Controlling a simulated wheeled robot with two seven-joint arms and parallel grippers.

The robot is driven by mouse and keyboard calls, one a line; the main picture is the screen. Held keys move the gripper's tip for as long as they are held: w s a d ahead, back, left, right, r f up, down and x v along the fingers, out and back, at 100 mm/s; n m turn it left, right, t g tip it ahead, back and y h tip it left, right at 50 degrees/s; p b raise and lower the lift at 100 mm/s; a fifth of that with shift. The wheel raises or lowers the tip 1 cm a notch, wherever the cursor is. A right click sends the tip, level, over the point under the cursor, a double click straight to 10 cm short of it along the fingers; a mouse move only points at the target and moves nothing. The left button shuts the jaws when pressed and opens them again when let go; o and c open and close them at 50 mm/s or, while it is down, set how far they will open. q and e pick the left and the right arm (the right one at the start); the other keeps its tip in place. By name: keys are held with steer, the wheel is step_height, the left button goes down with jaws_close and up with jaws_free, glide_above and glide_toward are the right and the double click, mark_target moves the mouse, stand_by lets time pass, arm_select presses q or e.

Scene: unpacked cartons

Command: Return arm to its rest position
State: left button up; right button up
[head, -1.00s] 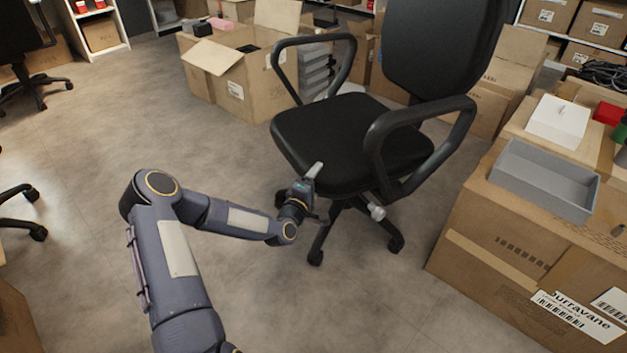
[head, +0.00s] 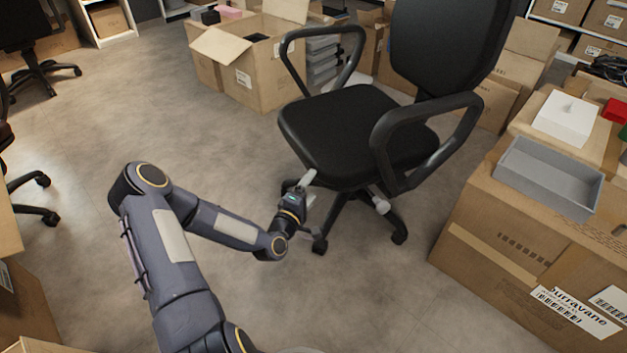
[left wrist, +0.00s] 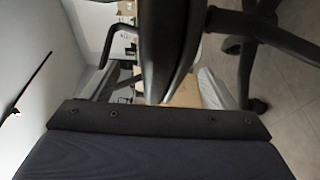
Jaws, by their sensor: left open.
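My left arm comes in from the lower left in the head view, bent at the elbow. My left gripper (head: 307,190) is open, at the front edge of the black office chair (head: 345,125), below seat level in the picture. I cannot tell whether it touches the chair. In the left wrist view the two grey fingers (left wrist: 155,88) stand apart at either side, with the dark chair seat (left wrist: 168,40) between and beyond them. Nothing is seen held. My right gripper is not in view.
An open carton (head: 245,65) stands behind the chair. Other chairs are at the left edge. The floor (head: 150,110) left of the chair is clear.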

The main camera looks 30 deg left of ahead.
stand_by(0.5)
arm_select(q)
steer(key=shift+d+r+m, duration=0.15)
steer(key=shift+m, duration=0.15)
steer(key=d+r+m+g+h, duration=0.1)
steer(key=m, duration=0.1)
steer(key=d+r+m+g+h, duration=0.1)
steer(key=shift+w+r+m, duration=0.1)
steer(key=shift+r+m, duration=0.05)
steer(key=shift+m, duration=0.25)
steer(key=s+d+r+m+g+p, duration=0.1)
steer(key=s+d+r+m+g, duration=0.2)
steer(key=s+r+m+g, duration=0.45)
steer(key=s+d+r+m+g+h, duration=0.1)
steer(key=s+d+r, duration=0.15)
steer(key=s, duration=0.55)
steer(key=s+d+r+m+g, duration=0.15)
steer(key=s+r, duration=0.25)
steer(key=s, duration=0.4)
steer(key=s+d+r+m+h, duration=0.1)
steer(key=s+d+r+m, duration=0.15)
steer(key=s, duration=0.55)
step_height(320, 180, up, 38)
steer(key=p, duration=3.8)
steer(key=shift+s+a+r+p, duration=0.2)
steer(key=shift+s+a+p, duration=0.1)
steer(key=shift+s+p, duration=0.1)
